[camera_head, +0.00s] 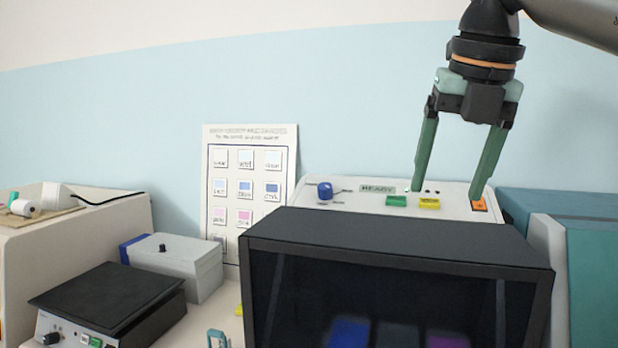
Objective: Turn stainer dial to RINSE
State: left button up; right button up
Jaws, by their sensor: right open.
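The stainer (398,235) stands at the centre right, with a dark hood and front window and a white control panel (446,196) along its back top. The blue dial (325,190) sits at the left end of that panel; its small labels are too small to read. A display on the panel reads READY (377,189). My right gripper (446,194) is open and empty, pointing down over the right part of the panel, well to the right of the dial. Its fingers straddle the yellow button (429,203). My left gripper is not in view.
Green (396,201) and orange (478,205) buttons share the panel. A chart (233,163) stands behind, left of the stainer. A grey box (178,262) and a black-topped device (108,298) stand at left. Teal equipment (590,270) stands close on the right.

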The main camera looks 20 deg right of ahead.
aim_at(326, 192)
jog(key=i, duration=1.15)
